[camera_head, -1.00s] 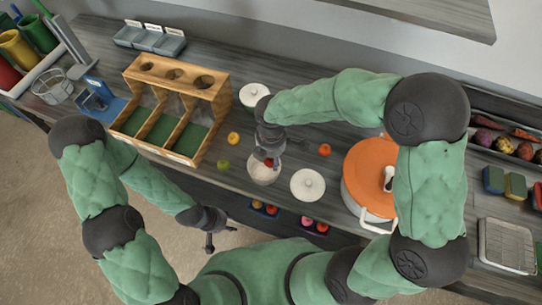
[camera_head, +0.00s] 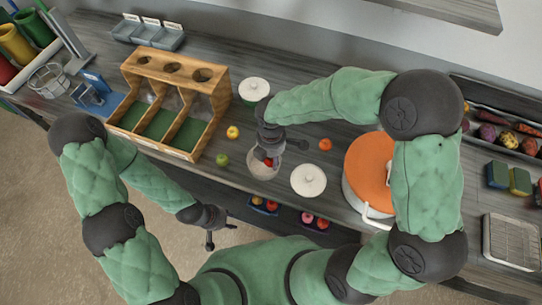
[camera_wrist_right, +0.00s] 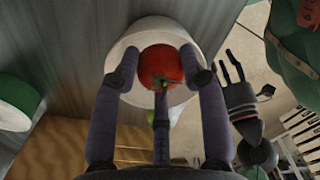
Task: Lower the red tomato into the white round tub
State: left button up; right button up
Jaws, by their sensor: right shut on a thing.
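The red tomato (camera_head: 268,162) is held between the fingers of my right gripper (camera_head: 267,156), which is shut on it. In the right wrist view the tomato (camera_wrist_right: 161,68) sits between the fingertips (camera_wrist_right: 161,74), with its green stem toward the camera. The white round tub (camera_head: 258,174) stands on the counter directly below; its pale rim (camera_wrist_right: 122,45) surrounds the tomato in the wrist view. I cannot tell whether the tomato touches the tub's bottom. My left gripper (camera_head: 216,236) is empty and open, off the counter's front edge.
A white lid (camera_head: 308,181) lies right of the tub, beside a large orange-lidded pot (camera_head: 370,165). A yellow fruit (camera_head: 233,132), a green fruit (camera_head: 222,160) and an orange-red fruit (camera_head: 325,144) lie nearby. A wooden divided box (camera_head: 150,70) stands left.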

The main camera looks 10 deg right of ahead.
jog(key=shift+f, duration=0.1)
jog(key=o, duration=1.1)
notch_tip(320, 180, up, 12)
jog(key=shift+r, duration=0.1)
